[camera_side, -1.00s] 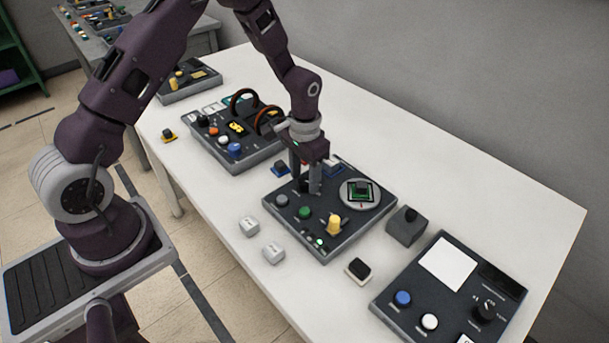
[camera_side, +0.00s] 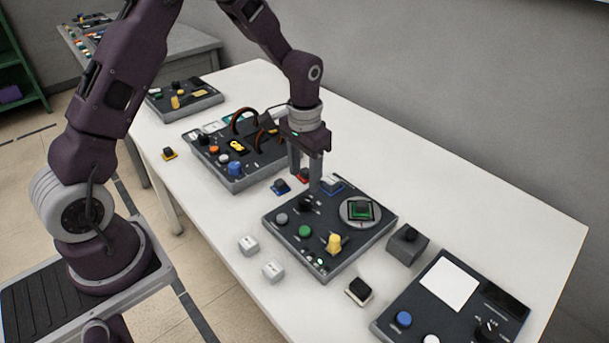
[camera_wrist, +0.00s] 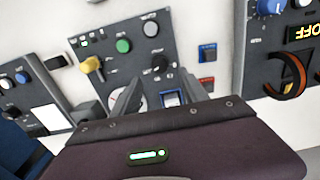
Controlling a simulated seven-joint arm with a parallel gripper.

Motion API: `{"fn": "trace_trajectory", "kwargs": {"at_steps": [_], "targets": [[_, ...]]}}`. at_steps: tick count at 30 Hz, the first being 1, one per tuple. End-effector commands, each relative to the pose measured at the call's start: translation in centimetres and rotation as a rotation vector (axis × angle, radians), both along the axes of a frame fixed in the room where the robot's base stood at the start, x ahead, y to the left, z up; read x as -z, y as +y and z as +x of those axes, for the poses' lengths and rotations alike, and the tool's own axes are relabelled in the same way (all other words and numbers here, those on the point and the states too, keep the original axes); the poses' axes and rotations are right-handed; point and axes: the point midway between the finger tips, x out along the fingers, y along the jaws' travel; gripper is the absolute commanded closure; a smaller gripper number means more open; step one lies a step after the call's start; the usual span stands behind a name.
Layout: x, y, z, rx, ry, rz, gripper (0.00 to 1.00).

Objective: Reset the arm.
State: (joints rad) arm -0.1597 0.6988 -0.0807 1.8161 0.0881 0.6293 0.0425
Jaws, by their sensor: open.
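My gripper (camera_side: 305,178) is open and empty. In the side view it hangs above the back left part of the middle dark panel (camera_side: 280,232), near a black knob (camera_side: 305,203). In the wrist view the two fingers of my gripper (camera_wrist: 163,92) reach toward that panel, apart from each other. The panel also carries a green button (camera_side: 305,231), a yellow knob (camera_side: 334,243), a grey knob (camera_side: 281,219) and a round grey disc (camera_side: 352,221) with a green square piece on it. A blue-framed switch (camera_wrist: 171,98) shows between the fingers in the wrist view.
A panel with dark red-brown loops (camera_side: 240,183) stands further back left. A panel with a white square (camera_side: 446,281) stands at front right. A grey block (camera_side: 407,244), white cubes (camera_side: 249,245) and a black-and-white block (camera_side: 359,291) lie around the middle panel. The table's right side (camera_side: 480,200) is clear.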

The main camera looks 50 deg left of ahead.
Motion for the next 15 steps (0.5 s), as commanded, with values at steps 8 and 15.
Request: {"fn": "trace_trajectory", "kwargs": {"at_steps": [8, 15], "targets": [[-13.2, -1.5, -5.7, 0.001, -0.168, 0.036, 0.48], [-21.5, -3.5, -18.5, -0.012, -0.378, 0.029, 0.48]]}}
